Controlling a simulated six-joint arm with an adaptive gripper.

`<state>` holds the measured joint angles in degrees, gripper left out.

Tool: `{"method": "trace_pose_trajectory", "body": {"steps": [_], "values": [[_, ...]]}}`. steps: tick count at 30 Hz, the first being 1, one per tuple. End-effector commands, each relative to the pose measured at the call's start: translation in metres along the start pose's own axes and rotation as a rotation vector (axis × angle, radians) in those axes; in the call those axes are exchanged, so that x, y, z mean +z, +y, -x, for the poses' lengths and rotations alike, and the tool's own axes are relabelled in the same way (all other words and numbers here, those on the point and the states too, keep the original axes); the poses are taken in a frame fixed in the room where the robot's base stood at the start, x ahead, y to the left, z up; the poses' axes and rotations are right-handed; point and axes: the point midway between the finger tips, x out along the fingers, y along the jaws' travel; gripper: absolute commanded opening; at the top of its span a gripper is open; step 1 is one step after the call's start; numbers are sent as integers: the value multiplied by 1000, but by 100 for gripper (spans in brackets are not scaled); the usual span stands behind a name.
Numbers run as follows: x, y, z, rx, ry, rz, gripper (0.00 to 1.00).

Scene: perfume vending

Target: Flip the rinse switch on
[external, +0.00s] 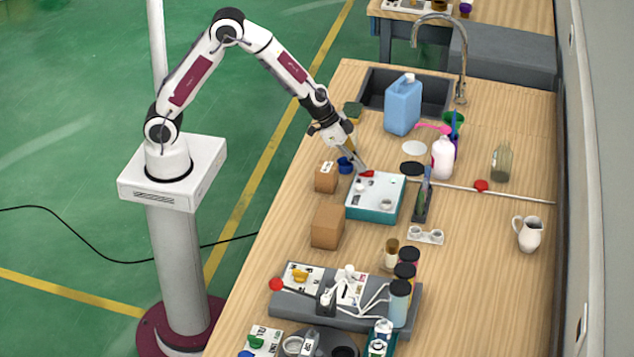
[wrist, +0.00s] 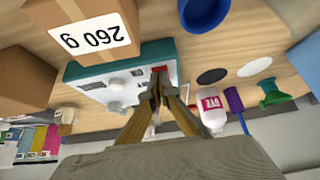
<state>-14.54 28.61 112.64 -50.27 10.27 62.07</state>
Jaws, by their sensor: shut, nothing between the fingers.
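A box with a white top and teal sides (external: 362,203) sits on the wooden bench, and it also shows in the wrist view (wrist: 98,82). A red switch (external: 367,173) is on its far left corner; in the wrist view the red part (wrist: 161,69) shows just beyond my fingertips. I cannot read a label on it or tell its position. Pale round knobs (external: 386,204) are on the same top. My gripper (external: 361,167) points down at the red switch with its fingers together and empty. In the wrist view the fingertips (wrist: 158,76) partly cover the switch; I cannot tell whether they touch it.
Cardboard boxes (external: 327,226) stand left of the white-topped box, with a small blue cup (external: 345,165) near the gripper. A white bottle (external: 442,158) and a blue jug (external: 402,105) stand farther back.

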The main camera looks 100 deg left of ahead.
Motion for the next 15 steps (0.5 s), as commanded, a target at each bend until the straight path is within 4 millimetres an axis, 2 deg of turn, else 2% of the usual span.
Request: {"method": "trace_pose_trajectory", "body": {"steps": [15], "values": [[-14,0,-2,1,1,-2,0]]}}
